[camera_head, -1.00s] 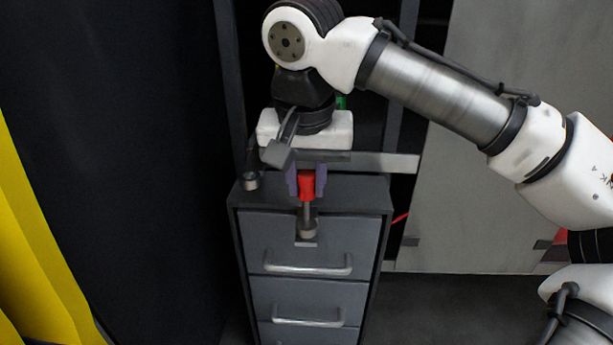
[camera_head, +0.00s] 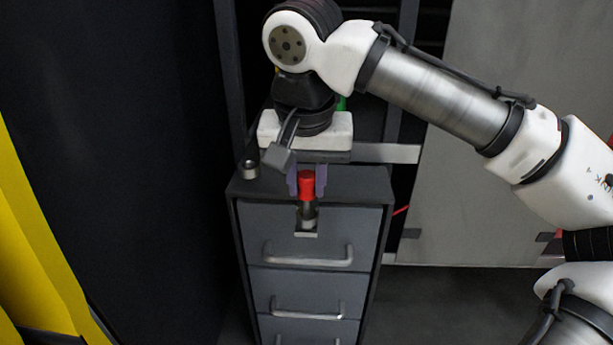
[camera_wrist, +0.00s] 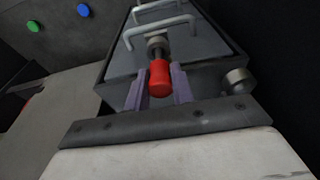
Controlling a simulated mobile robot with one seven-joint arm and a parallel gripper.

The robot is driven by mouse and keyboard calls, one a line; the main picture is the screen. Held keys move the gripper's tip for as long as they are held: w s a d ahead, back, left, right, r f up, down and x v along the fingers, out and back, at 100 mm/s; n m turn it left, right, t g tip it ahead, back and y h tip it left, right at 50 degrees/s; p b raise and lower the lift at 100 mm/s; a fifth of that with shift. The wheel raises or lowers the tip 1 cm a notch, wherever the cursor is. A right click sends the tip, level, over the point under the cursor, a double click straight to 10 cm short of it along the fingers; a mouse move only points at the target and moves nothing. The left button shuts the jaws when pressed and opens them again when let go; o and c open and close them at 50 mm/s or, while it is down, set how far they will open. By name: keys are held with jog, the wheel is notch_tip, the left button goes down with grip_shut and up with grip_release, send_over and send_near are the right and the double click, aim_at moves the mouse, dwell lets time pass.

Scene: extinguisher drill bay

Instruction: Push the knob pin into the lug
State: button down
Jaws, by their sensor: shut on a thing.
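The knob pin has a red knob (camera_head: 306,184) and a grey shaft; the knob also shows in the wrist view (camera_wrist: 160,77). My gripper (camera_head: 307,181) has its purple fingers shut on either side of the knob; they also show in the wrist view (camera_wrist: 162,85). The lug (camera_head: 308,213) is a grey metal collar at the top drawer's front, in line below the knob; it also shows in the wrist view (camera_wrist: 156,41). Only a short length of shaft shows between them in the wrist view. How deep the pin's tip sits is hidden.
The lug is on a dark grey drawer cabinet (camera_head: 250,220) with bar handles (camera_head: 308,262). A short metal cylinder (camera_head: 249,169) stands on its top at the left. A yellow panel (camera_head: 35,245) is at far left. A grey wall panel (camera_head: 480,200) stands at right.

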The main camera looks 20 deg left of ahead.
jog(key=shift+s+b+x, duration=0.15)
jog(key=shift+b+x, duration=0.35)
jog(key=shift+x, duration=0.3)
jog(key=shift+s+b+x, duration=0.2)
jog(key=shift+b+x, duration=0.25)
jog(key=shift+x, duration=0.3)
jog(key=shift+f, duration=0.1)
jog(key=c, duration=1.1)
grip_release()
